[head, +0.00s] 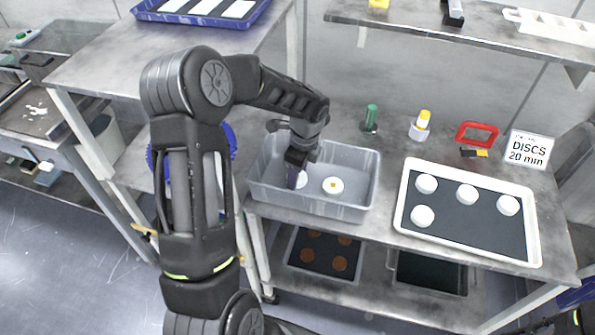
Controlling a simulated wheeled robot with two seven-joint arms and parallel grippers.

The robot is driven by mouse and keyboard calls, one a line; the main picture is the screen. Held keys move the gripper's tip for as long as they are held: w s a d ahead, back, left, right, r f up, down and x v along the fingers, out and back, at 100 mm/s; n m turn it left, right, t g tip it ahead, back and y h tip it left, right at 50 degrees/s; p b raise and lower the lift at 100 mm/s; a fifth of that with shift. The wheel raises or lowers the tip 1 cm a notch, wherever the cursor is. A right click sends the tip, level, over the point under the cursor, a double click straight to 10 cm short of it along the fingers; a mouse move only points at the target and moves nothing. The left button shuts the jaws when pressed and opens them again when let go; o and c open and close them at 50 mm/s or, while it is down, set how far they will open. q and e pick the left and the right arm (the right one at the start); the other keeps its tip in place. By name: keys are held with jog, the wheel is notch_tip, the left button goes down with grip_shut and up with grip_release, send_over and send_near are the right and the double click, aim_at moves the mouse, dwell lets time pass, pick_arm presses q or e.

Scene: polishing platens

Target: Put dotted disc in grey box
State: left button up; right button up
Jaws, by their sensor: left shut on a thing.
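The grey box (344,212) stands on the metal bench in the middle of the head view. My left gripper (297,176) reaches down into its left part and is shut on a white disc (302,181). The gripper hides much of that disc, so I cannot tell whether it has a dot or touches the box floor. A white disc with an orange dot (333,186) lies in the box, just right of the gripper. My right gripper is not in view.
A white-rimmed tray (464,249) with a dark mat and several plain white discs stands right of the box. Behind are a green-handled tool (371,117), a yellow-capped bottle (421,124), a red handle (477,132) and a sign (528,150). A shelf (460,35) overhangs the back.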

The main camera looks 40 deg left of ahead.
aim_at(302, 178)
pick_arm(q)
jog(key=shift+f, duration=0.1)
jog(key=o, duration=1.5)
jog(key=shift+c, duration=0.2)
notch_tip(302, 178, up, 12)
jog(key=d+b, duration=0.1)
jog(key=shift+d, duration=0.25)
jog(key=shift+w, duration=0.1)
